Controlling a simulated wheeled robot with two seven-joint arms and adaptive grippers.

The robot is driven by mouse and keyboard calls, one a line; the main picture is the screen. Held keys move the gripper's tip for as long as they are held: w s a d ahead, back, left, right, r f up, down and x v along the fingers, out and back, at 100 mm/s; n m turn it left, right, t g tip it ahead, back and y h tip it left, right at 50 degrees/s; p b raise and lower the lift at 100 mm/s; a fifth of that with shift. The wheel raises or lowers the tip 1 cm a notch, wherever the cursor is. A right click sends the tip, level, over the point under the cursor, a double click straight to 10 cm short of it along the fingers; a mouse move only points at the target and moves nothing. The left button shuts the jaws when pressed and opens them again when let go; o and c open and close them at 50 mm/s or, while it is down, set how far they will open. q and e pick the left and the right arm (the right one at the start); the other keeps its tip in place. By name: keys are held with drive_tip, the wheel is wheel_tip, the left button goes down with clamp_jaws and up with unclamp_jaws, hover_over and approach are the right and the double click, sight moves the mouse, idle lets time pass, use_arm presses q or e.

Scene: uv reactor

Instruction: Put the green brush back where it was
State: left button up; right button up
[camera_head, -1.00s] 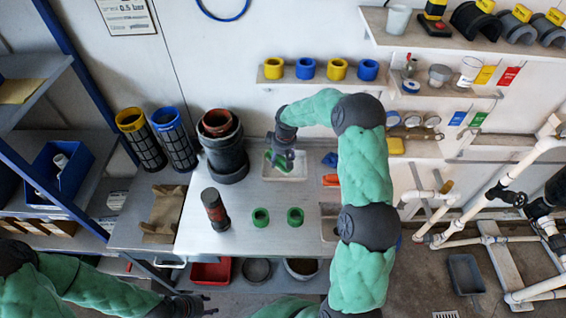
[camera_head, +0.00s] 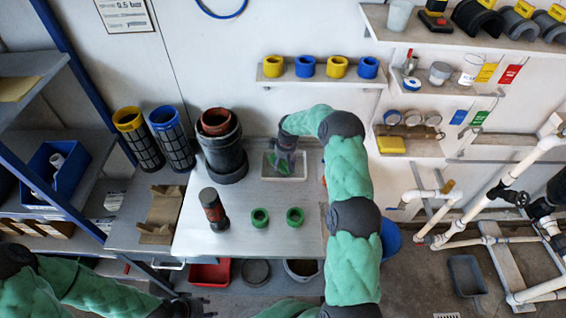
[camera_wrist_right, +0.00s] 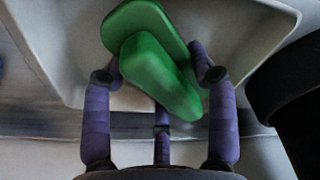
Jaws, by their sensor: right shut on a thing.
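The green brush (camera_wrist_right: 158,62) is between the fingers of my right gripper (camera_wrist_right: 160,78) in the right wrist view, tilted across them. In the head view the brush (camera_head: 279,164) shows as a small green patch at my right gripper (camera_head: 283,160), over the white tray (camera_head: 297,177) at the back of the bench. The right gripper is shut on the brush. The wrist view shows the pale tray behind and around the brush; I cannot tell whether the brush touches its floor. My left gripper (camera_head: 196,306) is low at the bottom edge, away from the brush, its fingers unclear.
Two green rings (camera_head: 277,217) and a dark cylinder with a red band (camera_head: 214,211) stand on the bench in front of the tray. A dark pot (camera_head: 225,155) stands left of the tray. A shelf with yellow and blue rings (camera_head: 322,68) hangs above.

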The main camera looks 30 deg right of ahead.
drive_tip(key=shift+r, duration=0.1)
drive_tip(key=o, duration=1.1)
drive_tip(key=shift+r, duration=0.4)
drive_tip(key=r, duration=0.3)
drive_tip(key=s+r+p, duration=0.1)
drive_tip(key=r, duration=0.7)
drive_tip(key=shift+s+d+p, duration=0.2)
drive_tip(key=shift+s+p, duration=0.2)
